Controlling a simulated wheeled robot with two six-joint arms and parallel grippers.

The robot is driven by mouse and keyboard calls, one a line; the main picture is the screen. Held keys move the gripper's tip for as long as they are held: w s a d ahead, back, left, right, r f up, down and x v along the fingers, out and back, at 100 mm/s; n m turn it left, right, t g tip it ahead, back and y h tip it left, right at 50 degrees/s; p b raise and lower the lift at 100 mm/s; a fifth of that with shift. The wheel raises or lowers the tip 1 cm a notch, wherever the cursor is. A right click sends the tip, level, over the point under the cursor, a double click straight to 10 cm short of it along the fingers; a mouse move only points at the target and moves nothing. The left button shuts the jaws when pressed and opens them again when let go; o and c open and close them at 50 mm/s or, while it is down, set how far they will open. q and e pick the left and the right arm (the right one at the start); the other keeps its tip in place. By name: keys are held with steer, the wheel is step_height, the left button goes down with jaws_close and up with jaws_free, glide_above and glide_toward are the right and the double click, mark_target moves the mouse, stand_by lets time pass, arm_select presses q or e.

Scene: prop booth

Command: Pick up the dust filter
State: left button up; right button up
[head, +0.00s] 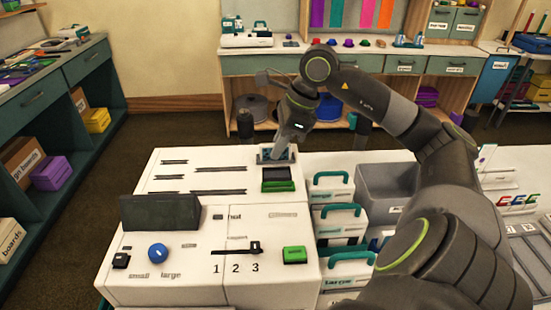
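My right arm reaches in from the right and bends down to the back right of the white console (170,275). My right gripper (278,150) points down there. Its fingertips are at a small pale-framed piece with a dark blue-grey face (264,155), which may be the dust filter; it is too small to be sure. The gripper covers part of this piece. I cannot tell whether the fingers are around it or only beside it, or whether they are open or shut. A dark block with a green base (277,186) sits just in front. My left gripper is not in view.
The console carries a dark upright panel (160,212), a blue knob (157,253), a slider (255,247) and a green button (294,255). Teal-handled cases (341,222) and a grey bin (380,190) stand to its right, close to my arm. Shelves line the left and back.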

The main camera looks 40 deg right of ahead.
stand_by(0.3)
steer(key=shift+r+b, duration=0.35)
steer(key=shift+r, duration=4.65)
steer(key=shift+f, duration=0.1)
